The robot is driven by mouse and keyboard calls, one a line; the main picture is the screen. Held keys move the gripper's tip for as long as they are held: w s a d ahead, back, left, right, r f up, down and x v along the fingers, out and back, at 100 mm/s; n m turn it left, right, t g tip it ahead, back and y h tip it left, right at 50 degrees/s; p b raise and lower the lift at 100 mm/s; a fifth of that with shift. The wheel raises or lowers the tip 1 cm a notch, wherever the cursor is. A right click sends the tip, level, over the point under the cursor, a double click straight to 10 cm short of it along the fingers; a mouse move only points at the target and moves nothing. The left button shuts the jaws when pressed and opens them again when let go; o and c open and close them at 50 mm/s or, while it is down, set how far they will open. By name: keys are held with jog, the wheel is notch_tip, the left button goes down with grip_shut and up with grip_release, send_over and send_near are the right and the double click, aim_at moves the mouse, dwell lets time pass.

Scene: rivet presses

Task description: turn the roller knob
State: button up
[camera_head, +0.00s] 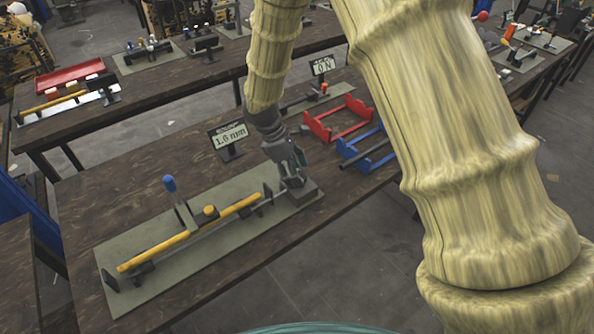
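On the near bench, a grey-green base plate (150,292) carries a long yellow bar (160,250) with a thin grey rod at its right end. A dark upright lever with a blue ball (169,183) stands near the middle, beside a small yellow knob (210,211). My gripper (292,180) points down at the plate's right end, over a dark block (303,192). Its fingers are small and dark against the block, so I cannot tell whether they touch or hold anything. I cannot tell for certain which part is the roller knob; one may be hidden behind my gripper.
A display (230,137) reading about 1.6 mm stands behind the plate. Another display (322,65), a red rack (338,120) and a blue rack (366,150) are farther back on the bench. My large arm link covers the right side. Bare bench (110,205) shows at left.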

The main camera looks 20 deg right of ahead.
jog(key=shift+d+f, duration=0.15)
jog(key=shift+f, duration=0.2)
jog(key=c, duration=1)
jog(key=shift+m, duration=0.4)
jog(key=m+g+y+p, duration=0.1)
jog(key=m, duration=0.2)
jog(key=shift+d+m+p, duration=0.1)
jog(key=shift+m+p, duration=0.2)
jog(key=shift+m, duration=0.1)
jog(key=shift+w+d+m+g+y+p, duration=0.15)
jog(key=shift+m+g+y, duration=0.2)
jog(key=shift+m, duration=0.75)
jog(key=shift+a+m+g+y+p, duration=0.15)
jog(key=shift+m+g+y, duration=0.2)
jog(key=shift+m, duration=0.75)
jog(key=shift+d, duration=0.1)
